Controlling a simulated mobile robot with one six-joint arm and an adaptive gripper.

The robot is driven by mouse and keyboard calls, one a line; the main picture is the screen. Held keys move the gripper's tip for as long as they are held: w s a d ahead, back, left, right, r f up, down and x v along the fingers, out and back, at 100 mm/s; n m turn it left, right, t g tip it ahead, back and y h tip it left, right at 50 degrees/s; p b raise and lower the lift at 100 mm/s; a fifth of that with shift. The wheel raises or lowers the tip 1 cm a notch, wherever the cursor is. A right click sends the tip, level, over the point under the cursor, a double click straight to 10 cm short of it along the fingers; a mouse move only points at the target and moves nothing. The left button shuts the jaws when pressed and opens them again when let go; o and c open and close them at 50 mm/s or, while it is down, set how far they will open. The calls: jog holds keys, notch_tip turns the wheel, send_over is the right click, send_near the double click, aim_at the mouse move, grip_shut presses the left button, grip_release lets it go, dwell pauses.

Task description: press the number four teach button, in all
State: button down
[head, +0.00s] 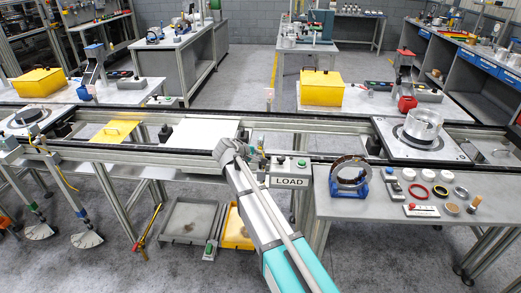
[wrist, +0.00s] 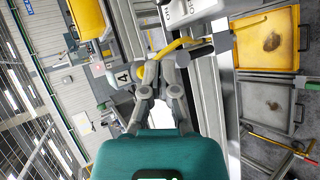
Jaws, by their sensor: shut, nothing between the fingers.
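A pale box marked 4 (wrist: 122,76) shows in the wrist view, just left of my gripper (wrist: 158,64). My grey fingers are shut and empty, and their tips are close beside this box. A small orange-yellow part shows between the box and the fingers; I cannot tell whether it is the button or whether I touch it. In the head view my gripper (head: 226,149) is at the front rail of the conveyor, left of the LOAD sign (head: 289,182). The number 4 cannot be read there.
A yellow bent bar (wrist: 182,46) lies across just beyond my fingertips. A green button (head: 301,162) sits above the LOAD sign. The conveyor carries a white plate (head: 204,132) and a pallet with a clear ring (head: 422,124). A grey side table (head: 345,210) stands right.

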jog(key=shift+s, duration=0.1)
jog(key=shift+s+a, duration=0.15)
jog(key=shift+s, duration=2.3)
jog(key=s+d+f+m+g+y, duration=0.1)
jog(key=s+d+f+m+g, duration=0.25)
jog(key=d, duration=0.45)
jog(key=s+d+f+m+g+y, duration=0.1)
jog(key=s+d+f+m+g, duration=0.1)
jog(key=s+d, duration=0.4)
jog(key=s+d+f+m+g+y, duration=0.1)
jog(key=s+d+m+g+y, duration=0.1)
jog(key=s+d, duration=0.3)
jog(key=s+d+f+m+g+y, duration=0.1)
jog(key=s+d+f+m+y, duration=0.1)
jog(key=s, duration=0.7)
jog(key=d+m+y, duration=0.1)
jog(key=d+m, duration=0.1)
jog(key=shift+s+d+g, duration=0.15)
jog(key=shift+d+g, duration=0.2)
jog(key=shift+d, duration=0.05)
